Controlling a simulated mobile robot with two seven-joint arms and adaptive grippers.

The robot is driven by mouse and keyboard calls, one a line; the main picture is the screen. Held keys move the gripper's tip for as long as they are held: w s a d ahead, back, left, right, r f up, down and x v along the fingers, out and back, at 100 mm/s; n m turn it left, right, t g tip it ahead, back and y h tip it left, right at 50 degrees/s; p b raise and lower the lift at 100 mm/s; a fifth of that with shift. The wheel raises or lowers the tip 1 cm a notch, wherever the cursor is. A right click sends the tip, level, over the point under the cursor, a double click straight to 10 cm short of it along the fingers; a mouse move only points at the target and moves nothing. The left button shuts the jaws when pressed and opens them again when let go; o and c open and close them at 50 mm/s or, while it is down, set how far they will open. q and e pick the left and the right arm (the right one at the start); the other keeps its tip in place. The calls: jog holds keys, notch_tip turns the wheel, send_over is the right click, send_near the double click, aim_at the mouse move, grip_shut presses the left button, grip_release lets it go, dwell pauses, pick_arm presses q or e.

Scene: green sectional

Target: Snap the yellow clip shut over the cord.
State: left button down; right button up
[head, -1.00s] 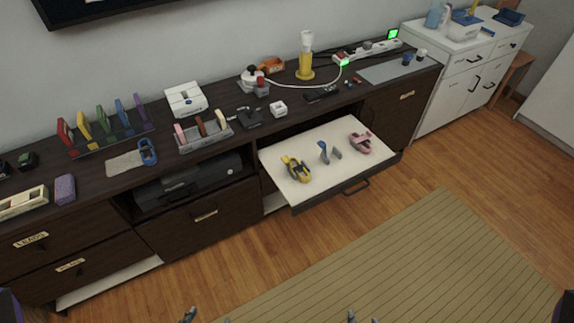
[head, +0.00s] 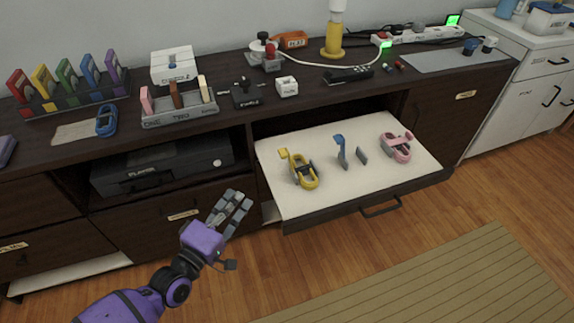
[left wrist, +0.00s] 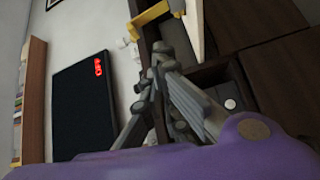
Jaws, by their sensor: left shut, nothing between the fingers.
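The yellow clip (head: 306,180) lies on the white bottom of the pulled-out drawer, on its left side, with its upper arm raised, so it looks open. A dark part shows inside it; I cannot tell whether that is a cord. A white cord (head: 312,86) runs along the cabinet top behind the drawer. My left gripper (head: 241,197) is shut and empty, in front of the cabinet, left of the drawer and apart from the clip. In the left wrist view its fingers (left wrist: 160,55) point toward a yellow piece, probably part of the clip. My right gripper is out of view.
The open drawer (head: 275,200) also holds a blue clip (head: 341,152) and a pink clip (head: 397,150). The cabinet top carries a lamp (head: 334,40), a power strip (head: 420,36), a slotted holder (head: 180,112) and a white box (head: 174,65). The floor in front is clear.

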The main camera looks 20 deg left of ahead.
pick_arm(q)
jog(key=w+d+r+n, duration=0.1)
jog(key=w+r+n, duration=0.1)
jog(key=w, duration=0.4)
jog(key=w+d+r+n+t, duration=0.1)
jog(key=w+d+r+n, duration=0.1)
jog(key=w, duration=0.3)
jog(key=shift+w+d+y, duration=0.25)
jog(key=shift+w+y, duration=0.05)
jog(key=shift+w, duration=0.05)
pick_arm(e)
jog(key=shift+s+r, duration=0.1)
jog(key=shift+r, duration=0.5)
pick_arm(q)
jog(key=shift+r, duration=0.1)
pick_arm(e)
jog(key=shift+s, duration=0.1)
